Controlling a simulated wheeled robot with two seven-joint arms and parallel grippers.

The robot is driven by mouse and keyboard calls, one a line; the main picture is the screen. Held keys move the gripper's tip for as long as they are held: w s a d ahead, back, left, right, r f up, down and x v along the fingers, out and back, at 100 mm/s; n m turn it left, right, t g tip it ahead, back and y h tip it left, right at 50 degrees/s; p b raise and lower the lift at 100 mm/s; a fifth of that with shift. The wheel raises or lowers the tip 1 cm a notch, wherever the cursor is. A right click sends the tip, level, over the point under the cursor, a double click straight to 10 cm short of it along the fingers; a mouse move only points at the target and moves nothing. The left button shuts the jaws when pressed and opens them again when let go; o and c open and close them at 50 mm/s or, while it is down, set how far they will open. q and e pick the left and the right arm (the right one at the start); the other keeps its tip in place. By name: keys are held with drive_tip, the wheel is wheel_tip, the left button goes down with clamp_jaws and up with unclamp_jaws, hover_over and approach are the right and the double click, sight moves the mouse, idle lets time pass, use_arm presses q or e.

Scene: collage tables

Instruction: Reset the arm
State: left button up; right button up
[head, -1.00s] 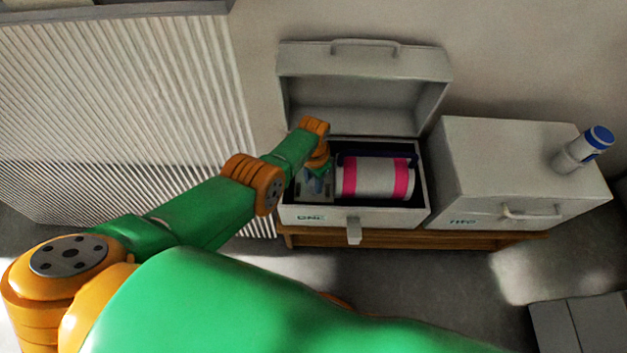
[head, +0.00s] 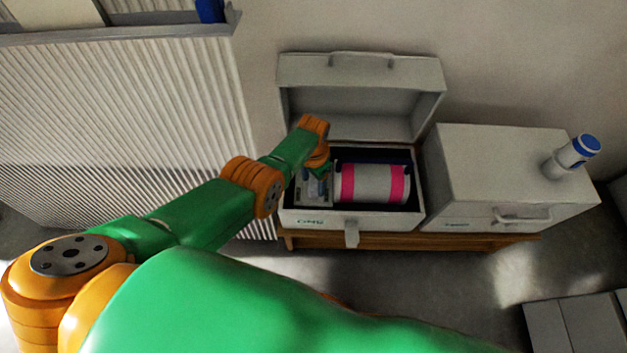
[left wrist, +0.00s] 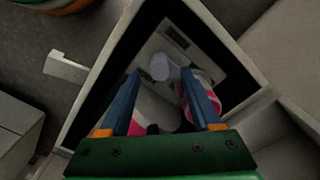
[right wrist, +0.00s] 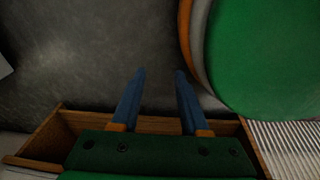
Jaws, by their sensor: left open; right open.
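My left arm reaches from the left to the open white box (head: 330,220) in the head view, and its wrist is over the box's left part. The left gripper (left wrist: 160,82) is open in the left wrist view, above the box's inside. A white cylinder with pink bands (head: 375,183) lies in the box; it also shows in the left wrist view (left wrist: 205,85), partly behind the fingers. My right gripper (right wrist: 160,75) is open and empty in the right wrist view, over grey floor; the head view does not show it.
A closed white box (head: 495,170) stands to the right with a blue-capped white bottle (head: 568,158) on top. Both boxes rest on a wooden stand (head: 420,241). A ribbed panel (head: 130,120) is at the left. Grey boxes (head: 585,325) are at the lower right.

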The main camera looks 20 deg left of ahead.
use_arm(q)
wheel_tip(320, 180, up, 4)
drive_tip(key=shift+f+p, duration=0.1)
drive_tip(key=shift+p, duration=0.8)
use_arm(e)
drive_tip(key=r, duration=0.1)
drive_tip(key=s+a+r, duration=0.1)
drive_tip(key=r, duration=0.1)
drive_tip(key=shift+s+a+r, duration=0.15)
drive_tip(key=shift+s+a, duration=0.2)
